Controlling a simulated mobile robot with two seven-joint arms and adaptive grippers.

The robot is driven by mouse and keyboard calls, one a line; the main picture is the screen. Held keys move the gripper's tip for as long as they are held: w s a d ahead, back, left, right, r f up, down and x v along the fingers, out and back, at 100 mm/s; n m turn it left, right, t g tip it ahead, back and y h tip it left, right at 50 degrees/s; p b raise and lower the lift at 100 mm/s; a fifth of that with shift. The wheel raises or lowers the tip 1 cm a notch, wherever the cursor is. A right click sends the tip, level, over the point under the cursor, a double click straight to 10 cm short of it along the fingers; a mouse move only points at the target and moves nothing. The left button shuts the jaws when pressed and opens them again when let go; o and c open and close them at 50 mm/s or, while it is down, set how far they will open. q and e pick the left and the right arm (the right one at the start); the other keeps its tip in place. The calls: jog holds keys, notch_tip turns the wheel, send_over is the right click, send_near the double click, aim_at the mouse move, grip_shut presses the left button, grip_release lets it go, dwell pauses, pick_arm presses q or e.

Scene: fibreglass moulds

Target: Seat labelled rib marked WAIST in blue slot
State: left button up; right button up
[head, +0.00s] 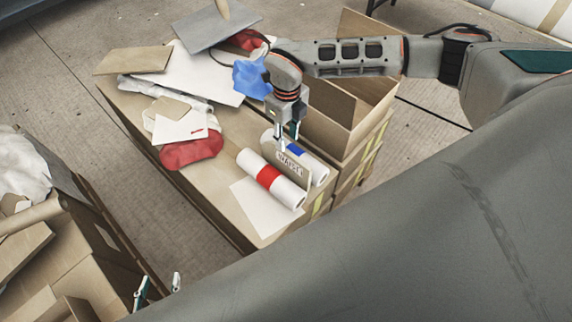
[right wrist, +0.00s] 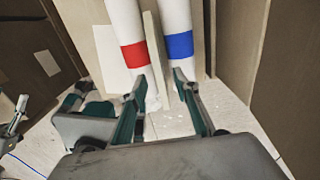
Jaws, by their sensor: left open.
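The beige rib (head: 302,176) with dark lettering that seems to read WAIST stands on edge between two white rolls. One roll has a red band (head: 268,176); the other has a blue band (head: 295,149). In the right wrist view the thin rib (right wrist: 155,40) is between the red band (right wrist: 135,56) and the blue band (right wrist: 179,45). My right gripper (head: 288,142) points down at the rib; its fingers (right wrist: 160,83) are apart, one on each side, with gaps visible. I cannot make out a separate blue slot. My left gripper (head: 158,286) is open and empty at the bottom.
A cardboard box (head: 350,115) stands open beside the rolls. Sheets, a red bag (head: 190,153) and a blue crumpled item (head: 251,78) crowd the far part of the surface. A white sheet (head: 262,208) lies in front of the rolls. More cardboard (head: 85,260) is at lower left.

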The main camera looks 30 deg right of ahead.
aim_at(286, 151)
notch_tip(286, 151, down, 7)
jog(key=shift+s+a+f+b, duration=0.1)
jog(key=shift+s+a+b, duration=0.05)
jog(key=shift+b, duration=0.25)
grip_shut()
